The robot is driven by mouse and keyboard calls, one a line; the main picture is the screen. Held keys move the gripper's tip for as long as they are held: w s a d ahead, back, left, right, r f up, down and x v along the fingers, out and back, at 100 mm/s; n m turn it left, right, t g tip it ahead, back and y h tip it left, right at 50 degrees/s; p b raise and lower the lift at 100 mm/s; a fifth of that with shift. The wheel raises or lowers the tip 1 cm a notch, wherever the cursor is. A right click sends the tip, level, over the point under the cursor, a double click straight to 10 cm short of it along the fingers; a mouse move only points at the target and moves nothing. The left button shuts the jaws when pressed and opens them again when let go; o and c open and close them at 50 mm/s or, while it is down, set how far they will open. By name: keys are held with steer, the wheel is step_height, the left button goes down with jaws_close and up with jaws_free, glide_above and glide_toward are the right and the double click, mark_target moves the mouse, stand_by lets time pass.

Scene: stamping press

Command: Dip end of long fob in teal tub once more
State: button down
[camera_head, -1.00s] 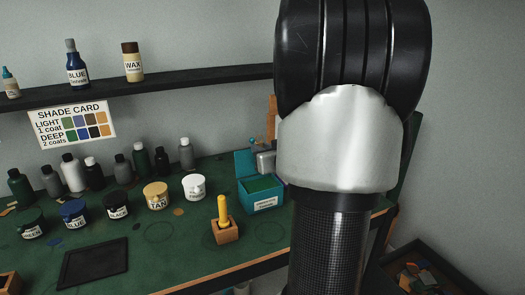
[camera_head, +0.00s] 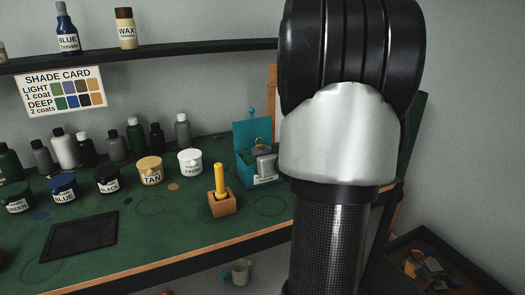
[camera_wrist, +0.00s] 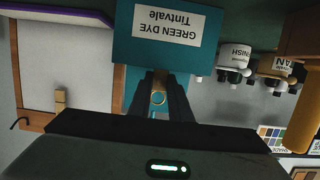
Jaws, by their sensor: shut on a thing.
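The teal tub (camera_head: 247,172) stands on the green bench top with its lid (camera_head: 252,132) raised. In the wrist view the tub (camera_wrist: 205,58) appears upside down with its GREEN DYE label. My gripper (camera_wrist: 160,90) is shut on the fob (camera_wrist: 160,76), a narrow brown strip with a brass ring (camera_wrist: 158,98) between the fingers. The fob points toward the tub. The fob's far end is not clearly visible, so I cannot tell whether it touches the dye. In the head view a grey part, apparently my gripper (camera_head: 266,162), covers the tub's opening; my arm hides the right side.
A wooden block (camera_head: 222,205) with a yellow stick stands left of the tub. A dark flat pad (camera_head: 79,236) lies at front left. A scrap bin (camera_head: 430,265) is at lower right.

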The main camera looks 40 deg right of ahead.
steer(key=shift+f, duration=0.4)
steer(key=shift+w, duration=0.2)
steer(key=shift+w+d, duration=0.15)
steer(key=shift+w, duration=0.15)
steer(key=shift+s, duration=0.15)
steer(key=shift+s, duration=0.4)
steer(key=shift+w, duration=0.15)
steer(key=shift+w, duration=0.4)
steer(key=shift+s, duration=0.15)
